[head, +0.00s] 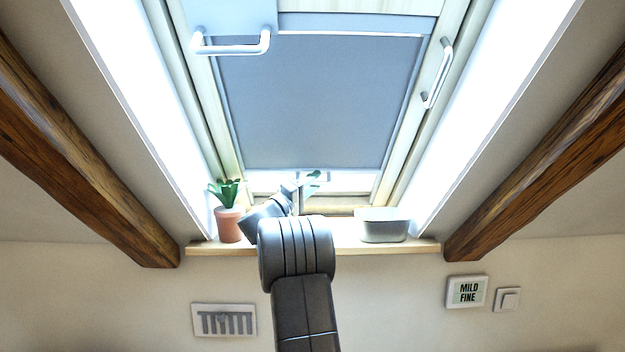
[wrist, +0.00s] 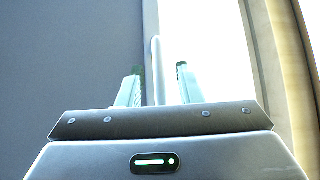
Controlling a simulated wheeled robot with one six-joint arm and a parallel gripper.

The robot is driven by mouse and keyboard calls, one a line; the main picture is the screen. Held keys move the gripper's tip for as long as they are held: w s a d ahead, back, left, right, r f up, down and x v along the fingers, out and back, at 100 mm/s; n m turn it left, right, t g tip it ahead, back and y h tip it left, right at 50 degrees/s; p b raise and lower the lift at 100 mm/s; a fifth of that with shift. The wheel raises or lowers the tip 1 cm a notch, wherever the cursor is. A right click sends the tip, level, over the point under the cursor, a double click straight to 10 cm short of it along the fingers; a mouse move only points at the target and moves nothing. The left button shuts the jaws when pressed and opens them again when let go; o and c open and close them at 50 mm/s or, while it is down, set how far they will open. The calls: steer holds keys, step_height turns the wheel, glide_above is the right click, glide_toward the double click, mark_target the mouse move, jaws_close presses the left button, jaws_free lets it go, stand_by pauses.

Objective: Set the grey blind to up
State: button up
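The grey blind (head: 315,100) hangs down over most of the skylight, with a strip of bright glass below its lower edge. In the wrist view the blind (wrist: 65,75) fills the left side. A pale bar (wrist: 155,75) at the blind's edge stands between the two fingers of my gripper (wrist: 159,68). The fingers are apart, with a gap on each side of the bar. In the head view my gripper (head: 303,190) is at the blind's lower edge, partly hidden by my wrist.
A potted plant (head: 230,222) stands left of my arm on the sill (head: 338,236), and a grey-green tub (head: 382,226) stands right of it. White handles are on the upper left (head: 232,46) and right side (head: 437,75) of the window. Wooden beams flank the window.

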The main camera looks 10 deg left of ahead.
jaws_close()
stand_by(0.3)
steer(key=s+d+r+b, duration=0.1)
steer(key=s+r+b, duration=0.1)
steer(key=s+r, duration=0.6)
steer(key=s+d+r+b, duration=0.2)
steer(key=s+r, duration=0.7)
steer(key=s+d+r+b, duration=0.2)
steer(key=s+r, duration=0.7)
steer(key=shift+d+r, duration=0.2)
steer(key=shift+r, duration=0.15)
jaws_free()
steer(key=shift+f, duration=0.1)
